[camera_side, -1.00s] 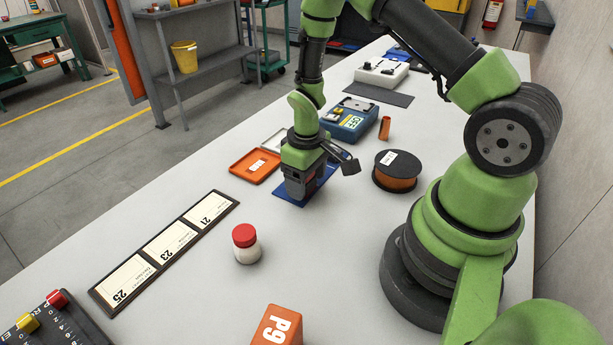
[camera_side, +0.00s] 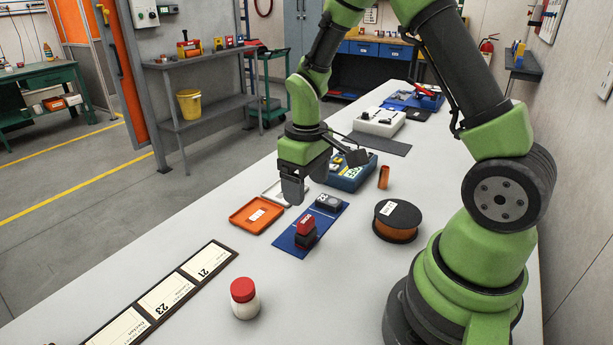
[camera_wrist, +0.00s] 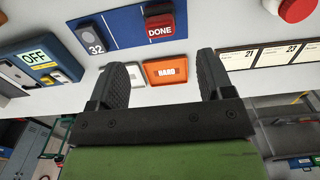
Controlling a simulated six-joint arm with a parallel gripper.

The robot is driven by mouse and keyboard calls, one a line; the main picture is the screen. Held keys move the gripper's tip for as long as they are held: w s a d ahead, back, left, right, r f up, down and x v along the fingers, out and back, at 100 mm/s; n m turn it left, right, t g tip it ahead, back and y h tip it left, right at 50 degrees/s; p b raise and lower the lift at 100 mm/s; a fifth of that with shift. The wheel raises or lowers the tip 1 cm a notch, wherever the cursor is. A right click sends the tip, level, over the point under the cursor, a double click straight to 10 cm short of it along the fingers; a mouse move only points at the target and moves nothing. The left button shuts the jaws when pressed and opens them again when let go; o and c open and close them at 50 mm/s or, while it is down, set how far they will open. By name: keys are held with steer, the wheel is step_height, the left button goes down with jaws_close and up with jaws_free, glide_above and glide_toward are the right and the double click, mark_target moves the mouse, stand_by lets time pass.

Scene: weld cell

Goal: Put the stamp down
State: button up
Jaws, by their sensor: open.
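The stamp (camera_side: 306,232), with a red top and dark base, stands on the blue mat (camera_side: 285,243) in the side view. In the wrist view the stamp (camera_wrist: 160,25) shows its red face marked "DONE" at the top, on the mat (camera_wrist: 122,28). My gripper (camera_side: 293,193) is raised above the table, behind and slightly left of the stamp, apart from it. In the wrist view my gripper (camera_wrist: 162,76) has its two fingers wide apart with nothing held between them.
A dark "32" block (camera_side: 328,202) shares the mat. An orange tray (camera_side: 256,215), a white tray (camera_side: 273,191), a blue "OFF" box (camera_side: 349,175) and a spool (camera_side: 397,221) stand around it. A red-capped jar (camera_side: 244,299) is nearer the camera.

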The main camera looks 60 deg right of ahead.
steer(key=shift+r, duration=0.45)
steer(key=s+a+r+m+t+y, duration=0.1)
steer(key=s+a+r+m+t, duration=0.1)
steer(key=s+r, duration=0.5)
steer(key=s+a+r+m+t+y, duration=0.1)
steer(key=s+a+r+t, duration=0.4)
steer(key=r, duration=0.5)
steer(key=shift+s+a+r+m, duration=0.4)
steer(key=shift+s+a+m, duration=0.1)
steer(key=shift+s+a, duration=0.4)
